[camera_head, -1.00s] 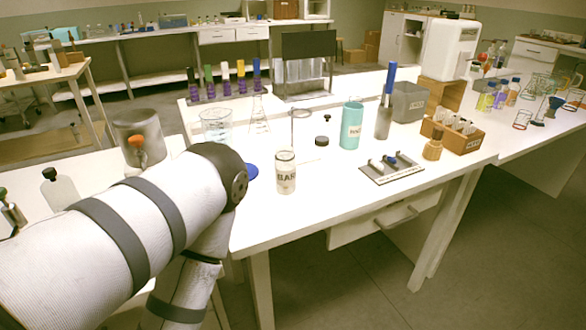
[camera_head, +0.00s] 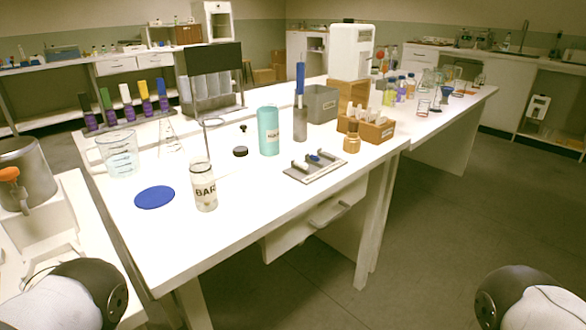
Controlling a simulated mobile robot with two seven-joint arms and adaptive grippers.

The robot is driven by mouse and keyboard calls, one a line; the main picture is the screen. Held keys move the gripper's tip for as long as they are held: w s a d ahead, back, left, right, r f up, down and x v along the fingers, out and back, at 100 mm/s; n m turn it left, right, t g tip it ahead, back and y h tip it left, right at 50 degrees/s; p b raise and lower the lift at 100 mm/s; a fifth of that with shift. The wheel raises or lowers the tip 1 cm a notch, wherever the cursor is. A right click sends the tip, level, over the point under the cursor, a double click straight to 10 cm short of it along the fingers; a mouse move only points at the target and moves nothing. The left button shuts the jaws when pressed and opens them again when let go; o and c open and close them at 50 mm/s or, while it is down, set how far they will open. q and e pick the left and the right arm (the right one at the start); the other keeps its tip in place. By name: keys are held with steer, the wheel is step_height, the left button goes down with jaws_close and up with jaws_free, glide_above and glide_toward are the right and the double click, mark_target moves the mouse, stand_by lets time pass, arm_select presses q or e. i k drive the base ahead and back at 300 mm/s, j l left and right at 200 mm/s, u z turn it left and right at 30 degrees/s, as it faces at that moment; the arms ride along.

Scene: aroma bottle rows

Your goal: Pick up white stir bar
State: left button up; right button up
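I cannot make out a white stir bar for certain. An open clear jar (camera_head: 204,190) labelled "BAR…" stands upright near the table's front left; its contents are too small to tell. A black cap (camera_head: 240,152) lies behind it to the right. A flat metal holder (camera_head: 316,169) with small posts and a blue piece (camera_head: 314,157) sits at the front edge, right of the jar. Neither gripper is in view. Only rounded links of my arms show at the bottom left and bottom right, below the table's edge.
On the white table (camera_head: 215,248) lies a round blue mat (camera_head: 155,197). A glass beaker (camera_head: 118,155), a teal bottle (camera_head: 268,132), a blue-handled tool in a metal holder (camera_head: 300,120), a grey box (camera_head: 321,104) and a wooden vial rack (camera_head: 370,130) stand behind. The front left is clear.

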mark_target(302, 164)
steer(key=i+l+u, duration=0.3)
steer(key=l, duration=0.3)
steer(key=i+l+u, duration=0.3)
steer(key=l, duration=0.45)
steer(key=i+l+u, duration=0.15)
steer(key=l, duration=0.2)
steer(key=i+l+u, duration=0.15)
steer(key=l, duration=0.25)
steer(key=i+l+u, duration=0.15)
steer(key=l, duration=0.25)
steer(key=k, duration=0.05)
